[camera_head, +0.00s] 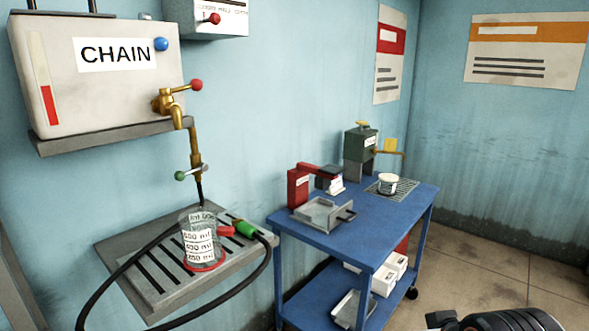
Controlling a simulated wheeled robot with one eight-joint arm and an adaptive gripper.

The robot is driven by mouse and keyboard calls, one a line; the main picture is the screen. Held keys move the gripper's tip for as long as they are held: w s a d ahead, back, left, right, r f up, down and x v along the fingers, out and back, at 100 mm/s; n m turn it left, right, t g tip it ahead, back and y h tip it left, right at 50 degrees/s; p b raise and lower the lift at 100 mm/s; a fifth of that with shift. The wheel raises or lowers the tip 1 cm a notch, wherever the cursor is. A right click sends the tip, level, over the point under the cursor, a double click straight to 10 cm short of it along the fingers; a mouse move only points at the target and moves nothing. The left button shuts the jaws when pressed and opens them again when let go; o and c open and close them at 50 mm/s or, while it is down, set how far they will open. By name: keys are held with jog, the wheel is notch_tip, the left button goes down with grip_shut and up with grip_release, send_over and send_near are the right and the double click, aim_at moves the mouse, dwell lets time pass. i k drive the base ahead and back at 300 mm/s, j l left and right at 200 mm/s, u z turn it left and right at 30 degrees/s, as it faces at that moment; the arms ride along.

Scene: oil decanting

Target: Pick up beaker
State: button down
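A clear beaker (199,243) with white volume labels and a red base ring stands upright on the slotted metal drip tray (160,277). It is under the brass spout (195,160) of the wall tank marked CHAIN. A thin dark line runs from the spout down to the beaker's mouth; I cannot tell if it is oil or a nozzle. My gripper (490,318) shows only as a dark part at the bottom right edge, well away from the beaker. Its fingers are mostly cut off or hidden.
A black hose (112,277) with a green and red end (240,229) loops around the tray and passes close to the beaker. A blue cart (370,225) stands to the right, carrying a metal tray (322,214), a white cup (388,182) and small machines. Floor shows at right.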

aim_at(201, 233)
jog(key=j+z, duration=0.2)
jog(key=j, duration=0.25)
jog(key=k+j+z, duration=0.2)
jog(key=j, duration=0.25)
jog(key=j+z, duration=0.2)
jog(key=j, duration=0.25)
